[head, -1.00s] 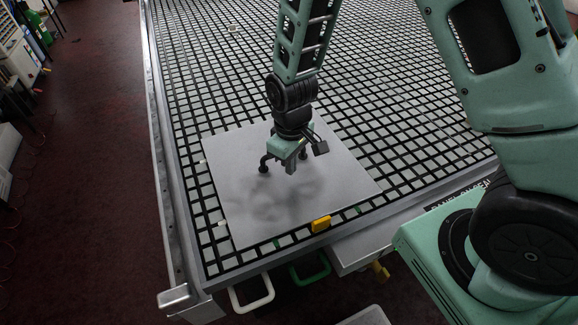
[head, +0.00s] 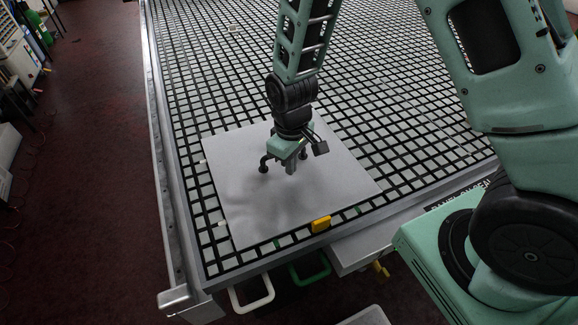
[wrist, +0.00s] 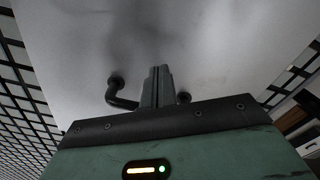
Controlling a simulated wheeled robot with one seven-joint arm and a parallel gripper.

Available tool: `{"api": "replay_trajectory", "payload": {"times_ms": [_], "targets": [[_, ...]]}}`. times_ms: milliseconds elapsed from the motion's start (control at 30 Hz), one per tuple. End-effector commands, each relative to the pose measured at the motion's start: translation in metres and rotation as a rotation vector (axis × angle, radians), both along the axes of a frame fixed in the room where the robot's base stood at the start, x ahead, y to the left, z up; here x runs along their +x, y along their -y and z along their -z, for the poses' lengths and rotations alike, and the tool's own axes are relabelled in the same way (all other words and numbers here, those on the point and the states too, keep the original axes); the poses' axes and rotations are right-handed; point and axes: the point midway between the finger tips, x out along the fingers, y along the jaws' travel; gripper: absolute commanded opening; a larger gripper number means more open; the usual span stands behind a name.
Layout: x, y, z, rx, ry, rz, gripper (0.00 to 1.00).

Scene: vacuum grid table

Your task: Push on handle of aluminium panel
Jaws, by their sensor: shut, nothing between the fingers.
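The aluminium panel (head: 250,205) is a flat light-grey sheet lying on the near-left part of the grid table. Its dark handle (head: 264,163) stands on the panel, its middle hidden behind my gripper; its left end (wrist: 120,96) and a bit of its right end show in the wrist view. My gripper (head: 291,169) points down over the handle with its fingers shut and empty. In the wrist view the fingertips (wrist: 159,72) lie across the middle of the handle. I cannot tell whether they touch it.
A white handle (head: 252,300) and a green handle (head: 312,275) hang at the table's front.

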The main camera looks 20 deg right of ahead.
Motion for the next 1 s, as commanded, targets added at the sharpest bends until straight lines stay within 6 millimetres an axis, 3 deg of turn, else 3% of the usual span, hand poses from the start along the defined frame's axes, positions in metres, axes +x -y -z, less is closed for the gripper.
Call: {"api": "replay_trajectory", "payload": {"times_ms": [1000], "targets": [[0.016, 0.000, 0.000, 0.000, 0.000, 0.001, 0.00]]}}
